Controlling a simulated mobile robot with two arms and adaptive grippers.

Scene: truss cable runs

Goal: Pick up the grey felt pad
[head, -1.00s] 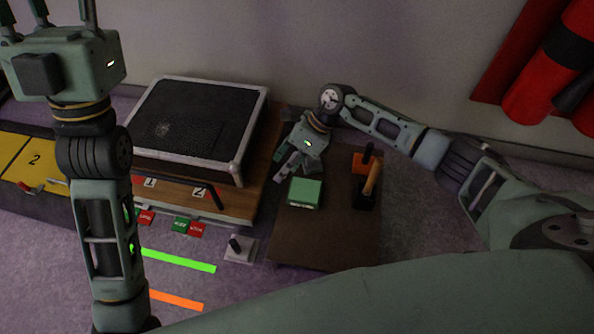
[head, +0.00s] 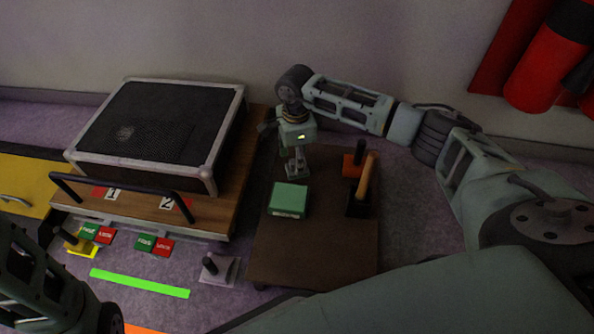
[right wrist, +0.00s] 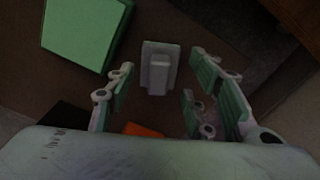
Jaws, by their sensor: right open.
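A small grey block with a raised lighter grip (right wrist: 158,68), which looks like the grey felt pad, lies on the brown surface in the right wrist view. It lies between and beyond my right gripper's spread fingertips, apart from both. My right gripper (head: 297,170) points down over the far part of the brown board (head: 315,245), just behind a green box (head: 288,199). It is open and empty. In the head view I cannot clearly make out the pad by the fingers. My left gripper is out of view; only part of my left arm shows at lower left.
The green box also shows in the right wrist view (right wrist: 88,28), close to the pad. An orange block (head: 352,165) and a wooden-handled tool (head: 366,178) stand at the board's right. A black-topped case (head: 160,120) sits on a wooden bench at left.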

